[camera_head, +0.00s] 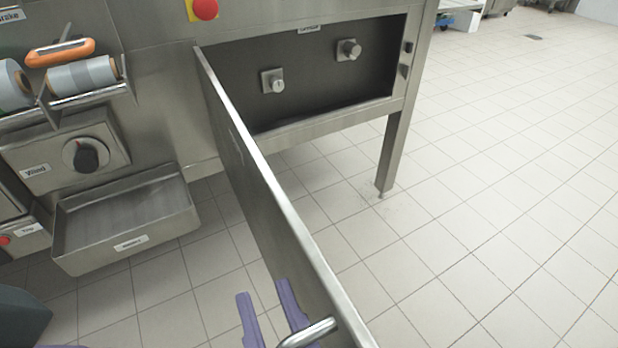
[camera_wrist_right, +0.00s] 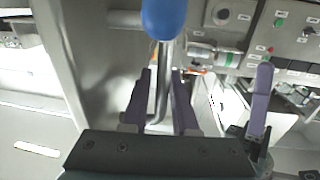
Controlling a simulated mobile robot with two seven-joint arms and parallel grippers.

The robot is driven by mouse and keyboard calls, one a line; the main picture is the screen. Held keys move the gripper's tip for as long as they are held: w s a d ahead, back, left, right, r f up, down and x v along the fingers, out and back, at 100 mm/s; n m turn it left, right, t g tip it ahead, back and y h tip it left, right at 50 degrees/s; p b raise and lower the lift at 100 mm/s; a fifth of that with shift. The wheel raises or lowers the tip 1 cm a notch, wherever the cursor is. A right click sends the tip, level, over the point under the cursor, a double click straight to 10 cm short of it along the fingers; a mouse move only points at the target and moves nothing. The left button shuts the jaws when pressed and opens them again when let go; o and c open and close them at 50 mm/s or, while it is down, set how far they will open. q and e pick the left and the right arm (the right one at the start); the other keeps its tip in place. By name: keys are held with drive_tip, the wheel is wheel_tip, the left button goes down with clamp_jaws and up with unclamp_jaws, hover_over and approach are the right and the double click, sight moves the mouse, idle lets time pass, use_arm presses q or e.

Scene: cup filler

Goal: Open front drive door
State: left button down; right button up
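The front drive door (camera_head: 262,190) is a grey metal panel, swung wide open from the left side of its opening (camera_head: 325,75) toward me. A metal handle rod (camera_head: 306,334) shows low on the door in the head view. In the right wrist view the rod (camera_wrist_right: 163,85) carries a blue ball knob (camera_wrist_right: 164,18). My right gripper (camera_head: 264,290) has its purple fingers spread; in the wrist view (camera_wrist_right: 160,80) they stand either side of the rod with visible gaps. One purple finger (camera_wrist_right: 261,95), seemingly of my left gripper, shows at the right.
Left of the door are a metal tray (camera_head: 125,220), a dial box (camera_head: 65,155), rollers (camera_head: 82,75) and a red button (camera_head: 205,9). Two knobs (camera_head: 272,81) (camera_head: 348,50) sit inside the opening. A machine leg (camera_head: 394,150) stands right; the tiled floor (camera_head: 500,200) beyond is clear.

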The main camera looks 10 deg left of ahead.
drive_tip(key=p+v, duration=0.1)
drive_tip(key=v, duration=0.9)
idle(0.3)
